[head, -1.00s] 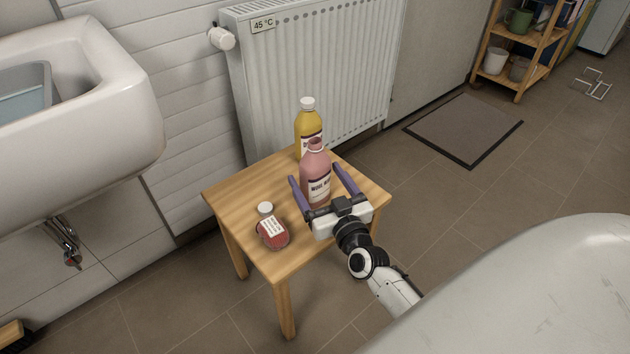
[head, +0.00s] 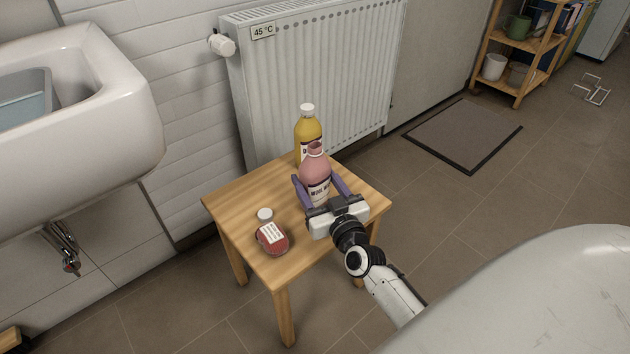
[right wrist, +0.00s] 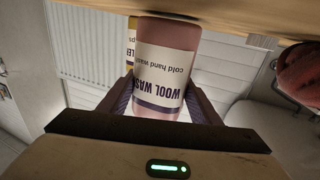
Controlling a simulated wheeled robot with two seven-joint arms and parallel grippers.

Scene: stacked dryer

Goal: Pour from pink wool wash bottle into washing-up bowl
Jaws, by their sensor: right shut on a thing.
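The pink wool wash bottle (head: 316,170) stands upright on the small wooden table, its neck showing no cap. My right gripper (head: 322,187) is shut on its body from the front right, one purple finger on each side. In the right wrist view the bottle (right wrist: 166,70) fills the space between the fingers, its "WOOL WASH" label upside down. A light blue-grey basin, likely the washing-up bowl (head: 28,97), sits inside the white sink at the left, partly cut off by the frame edge. My left gripper is not in view.
A yellow bottle with white cap (head: 308,130) stands just behind the pink one. A small red bottle (head: 271,236) is at the front left of the wooden table (head: 232,205). A radiator (head: 310,75) rises behind. The white sink (head: 120,125) edge lies left of the table.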

